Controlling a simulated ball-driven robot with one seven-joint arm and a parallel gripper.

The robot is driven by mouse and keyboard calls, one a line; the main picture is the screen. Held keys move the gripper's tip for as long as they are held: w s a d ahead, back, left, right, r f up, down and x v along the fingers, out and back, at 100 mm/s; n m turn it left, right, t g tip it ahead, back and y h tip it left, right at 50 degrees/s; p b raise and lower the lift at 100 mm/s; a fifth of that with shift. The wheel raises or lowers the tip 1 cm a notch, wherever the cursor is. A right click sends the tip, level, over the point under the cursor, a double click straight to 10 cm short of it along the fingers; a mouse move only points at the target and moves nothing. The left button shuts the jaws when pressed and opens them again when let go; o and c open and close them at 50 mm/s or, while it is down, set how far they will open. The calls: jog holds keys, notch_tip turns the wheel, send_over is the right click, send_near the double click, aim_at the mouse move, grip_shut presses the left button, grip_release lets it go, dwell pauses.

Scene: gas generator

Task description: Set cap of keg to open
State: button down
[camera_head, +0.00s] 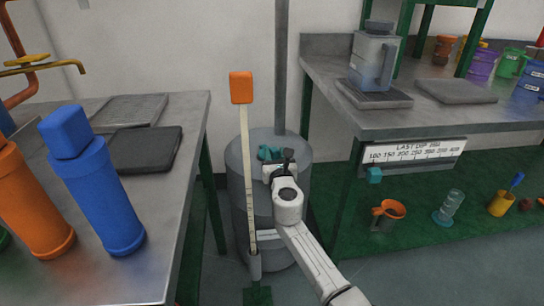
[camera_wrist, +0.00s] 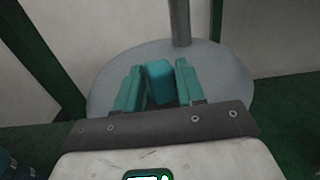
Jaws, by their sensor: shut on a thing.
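The keg (camera_head: 238,165) is a grey upright drum on the floor between the two benches, with a pipe rising behind its top. Its round grey top fills the middle of the wrist view (camera_wrist: 222,75). A teal block that looks like the cap (camera_wrist: 159,82) sits on the top between my two teal fingers. My gripper (camera_head: 275,156) is over the keg's top, shut on this block. The fingers in the wrist view (camera_wrist: 160,88) stand on either side of it, and its lower part is hidden. In the head view I cannot clearly separate the cap from the fingers.
A tall pale stick with an orange head (camera_head: 241,88) stands close left of my gripper. The left bench (camera_head: 185,200) holds blue and orange bottles. The right bench (camera_head: 320,70) holds a grey jug (camera_head: 372,60). Small containers stand low at right.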

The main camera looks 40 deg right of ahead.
jog(key=shift+s+d+h, duration=0.15)
jog(key=shift+s+d, duration=0.1)
jog(key=shift+d, duration=0.6)
jog(key=shift+s+d+h, duration=0.15)
jog(key=shift+s+d, duration=0.05)
jog(key=shift+d, duration=0.6)
jog(key=c, duration=0.8)
grip_release()
jog(key=shift+c, duration=0.2)
jog(key=shift+w+a, duration=0.1)
jog(key=shift+s+a, duration=0.3)
jog(key=shift+a, duration=0.1)
jog(key=p+v, duration=0.3)
jog(key=v, duration=0.7)
jog(key=shift+d+r, duration=0.1)
jog(key=shift+d, duration=0.05)
